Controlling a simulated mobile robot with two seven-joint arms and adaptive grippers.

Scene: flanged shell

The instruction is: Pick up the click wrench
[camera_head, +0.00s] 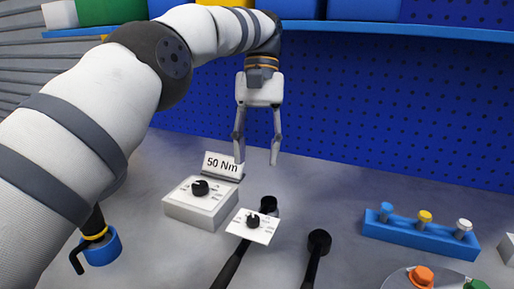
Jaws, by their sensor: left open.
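Two long black tools with round heads lie on the grey bench, and I cannot tell for certain which is the click wrench. One black tool (231,264) runs under a small white plate with a black knob (264,235), its head showing behind the plate. The other black tool (318,243) lies to its right, with its handle running out of the bottom of the picture. My left gripper (257,160) is open and empty, pointing down above the bench behind the first tool, apart from both. My right gripper is not in view.
A white box with a black knob (188,211) and a "50 Nm" sign (222,164) stand left of the tools. A blue rack with several pegs (420,238) is at right. A blue ring holder (101,252) stands at left. A blue pegboard (400,110) and shelf (420,33) close the back.

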